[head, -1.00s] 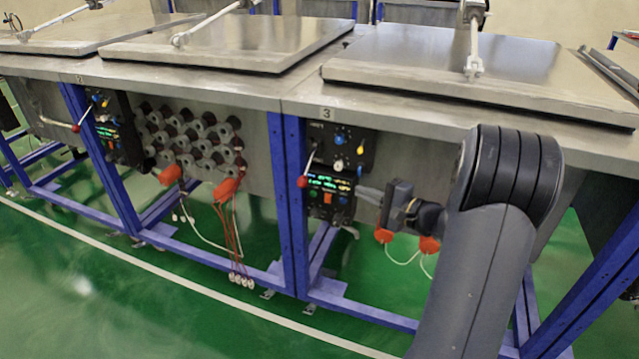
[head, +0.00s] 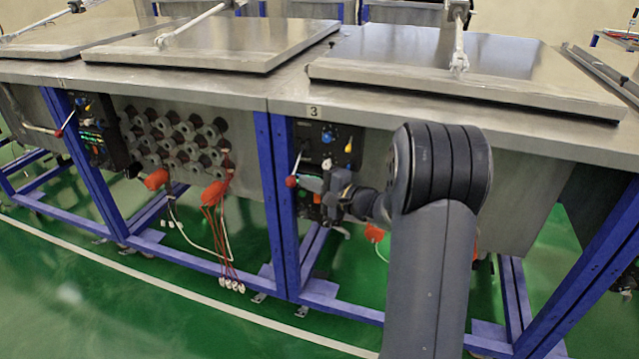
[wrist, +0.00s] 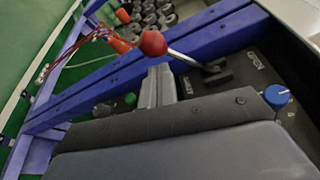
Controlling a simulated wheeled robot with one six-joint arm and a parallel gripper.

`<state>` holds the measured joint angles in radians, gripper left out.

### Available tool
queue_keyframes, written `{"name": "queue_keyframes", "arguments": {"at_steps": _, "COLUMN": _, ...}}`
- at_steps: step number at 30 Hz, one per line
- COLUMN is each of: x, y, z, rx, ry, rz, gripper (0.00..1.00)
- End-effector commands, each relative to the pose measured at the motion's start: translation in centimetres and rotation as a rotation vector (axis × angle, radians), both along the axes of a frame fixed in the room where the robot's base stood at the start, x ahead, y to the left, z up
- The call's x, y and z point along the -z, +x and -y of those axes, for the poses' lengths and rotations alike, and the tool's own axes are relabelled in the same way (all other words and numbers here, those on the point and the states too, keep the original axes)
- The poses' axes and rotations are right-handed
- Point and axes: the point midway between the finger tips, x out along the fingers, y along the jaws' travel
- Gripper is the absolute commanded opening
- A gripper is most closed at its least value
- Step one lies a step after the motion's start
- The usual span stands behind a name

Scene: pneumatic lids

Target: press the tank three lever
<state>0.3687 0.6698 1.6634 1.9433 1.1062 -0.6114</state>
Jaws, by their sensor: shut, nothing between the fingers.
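The tank three lever has a red ball knob (head: 291,181) on a thin metal rod. It hangs from the black control panel (head: 327,138) below the label "3" (head: 313,112). In the wrist view the red knob (wrist: 153,43) and the rod running to its black mount show clearly. My gripper (head: 306,184) is shut and empty, close beside the knob on its right in the head view. In the wrist view my grey fingertips (wrist: 160,84) are just below the knob; whether they touch it I cannot tell. The gripper hides much of the lower panel.
Tank three's metal lid (head: 470,70) lies flat on the steel top. A blue frame post (head: 274,200) stands just left of the lever. A blue knob (wrist: 277,96) sits on the panel. Tank two's panel (head: 98,130) is farther left. The green floor in front is open.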

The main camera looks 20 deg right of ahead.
Motion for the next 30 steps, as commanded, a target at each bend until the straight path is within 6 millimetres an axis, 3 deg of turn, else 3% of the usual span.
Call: {"name": "queue_keyframes", "arguments": {"at_steps": 30, "x": -0.96, "y": -0.55, "z": -0.47, "rx": 0.000, "ry": 0.059, "rz": -0.083, "gripper": 0.00}}
